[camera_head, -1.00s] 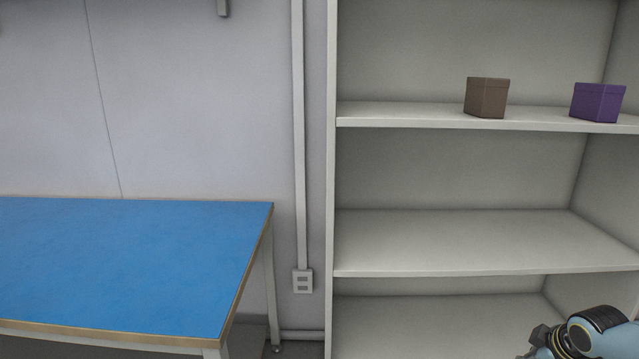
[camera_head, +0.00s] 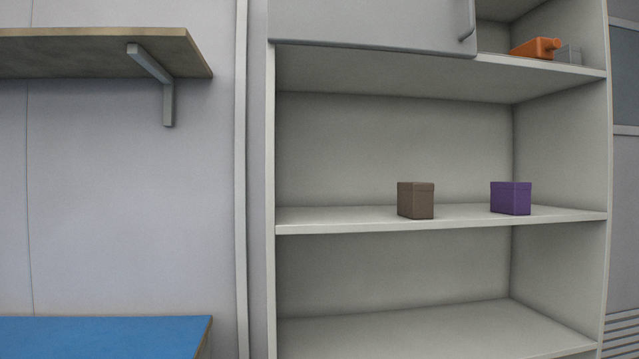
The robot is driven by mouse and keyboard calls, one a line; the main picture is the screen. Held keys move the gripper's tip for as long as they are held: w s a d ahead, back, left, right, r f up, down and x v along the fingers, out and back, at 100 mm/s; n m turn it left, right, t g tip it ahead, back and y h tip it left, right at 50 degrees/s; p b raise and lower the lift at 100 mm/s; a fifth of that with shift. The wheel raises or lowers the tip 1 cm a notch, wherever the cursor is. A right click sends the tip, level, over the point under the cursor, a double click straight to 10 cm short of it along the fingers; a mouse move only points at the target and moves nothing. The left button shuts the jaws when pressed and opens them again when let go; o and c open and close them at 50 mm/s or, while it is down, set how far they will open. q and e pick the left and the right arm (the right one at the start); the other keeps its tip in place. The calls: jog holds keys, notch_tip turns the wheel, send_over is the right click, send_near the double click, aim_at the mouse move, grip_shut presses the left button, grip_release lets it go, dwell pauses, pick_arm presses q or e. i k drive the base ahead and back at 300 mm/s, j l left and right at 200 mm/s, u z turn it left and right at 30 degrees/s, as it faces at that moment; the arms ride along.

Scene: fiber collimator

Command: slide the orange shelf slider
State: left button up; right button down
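An orange object (camera_head: 535,47), likely the orange slider, sits on the upper shelf (camera_head: 545,66) at the top right of the head view. It has a raised, rounded part at its right end. A small grey block (camera_head: 569,54) stands right beside it. A grey door panel (camera_head: 370,22) with a handle (camera_head: 467,20) covers the left part of that upper compartment; the right part is open. Neither of my grippers shows in the head view now.
A brown box (camera_head: 415,200) and a purple box (camera_head: 511,198) stand on the middle shelf (camera_head: 330,222). A bracketed wall shelf (camera_head: 100,52) is at upper left, above a blue-topped table (camera_head: 100,337). The lower shelf (camera_head: 420,330) looks empty where visible.

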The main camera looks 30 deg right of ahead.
aim_at(540, 48)
jog(key=l+z, duration=0.1)
jog(key=z, duration=1.9)
